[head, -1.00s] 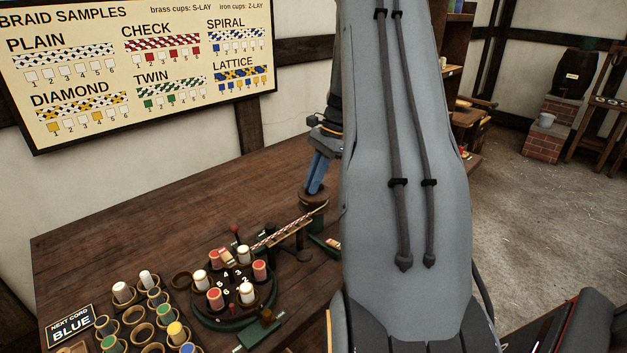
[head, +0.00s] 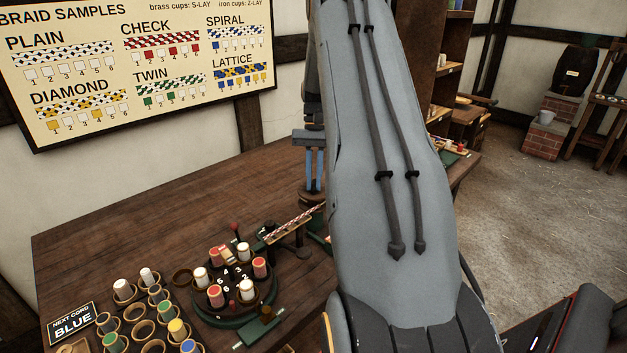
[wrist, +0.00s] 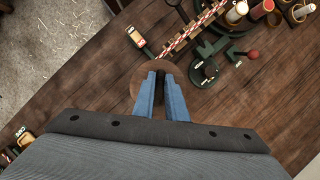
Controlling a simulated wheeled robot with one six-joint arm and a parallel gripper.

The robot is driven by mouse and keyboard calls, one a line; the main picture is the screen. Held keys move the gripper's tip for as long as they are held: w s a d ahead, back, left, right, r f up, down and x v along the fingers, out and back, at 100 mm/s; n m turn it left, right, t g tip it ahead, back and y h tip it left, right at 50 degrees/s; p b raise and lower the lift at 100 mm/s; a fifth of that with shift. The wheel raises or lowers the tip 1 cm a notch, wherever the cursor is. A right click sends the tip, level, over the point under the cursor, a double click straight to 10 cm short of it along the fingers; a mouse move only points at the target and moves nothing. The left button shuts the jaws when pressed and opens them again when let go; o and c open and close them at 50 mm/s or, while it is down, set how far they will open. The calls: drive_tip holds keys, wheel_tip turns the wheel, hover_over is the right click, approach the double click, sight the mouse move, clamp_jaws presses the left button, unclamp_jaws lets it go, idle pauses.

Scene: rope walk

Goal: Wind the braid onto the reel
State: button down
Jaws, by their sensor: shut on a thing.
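The reel (head: 305,197) is a round brown wooden disc at the back of the braiding stand, partly behind my arm. In the wrist view the reel (wrist: 138,92) lies under my fingers. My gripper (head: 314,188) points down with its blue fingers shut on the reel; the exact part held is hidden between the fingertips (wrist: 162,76). The red-and-white braid (head: 292,222) slants up from the stand toward the reel. In the wrist view the braid (wrist: 196,30) runs beside the reel; I cannot tell whether it is attached.
The round braiding stand (head: 235,310) carries red and white bobbins. Left of it are several cups with coloured bobbins and a "NEXT CORD BLUE" sign (head: 72,323). A braid sample board (head: 135,75) hangs on the wall. The table (head: 160,225) behind the stand is clear.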

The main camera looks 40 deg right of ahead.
drive_tip(key=shift+n+g+h, duration=0.4)
drive_tip(key=shift+n+h, duration=0.1)
drive_tip(key=shift+n, duration=1.5)
drive_tip(key=c, duration=1.8)
unclamp_jaws()
drive_tip(key=b+v, duration=0.2)
drive_tip(key=v, duration=0.5)
drive_tip(key=shift+r+b, duration=0.3)
drive_tip(key=shift+r, duration=0.05)
drive_tip(key=shift+w, duration=0.1)
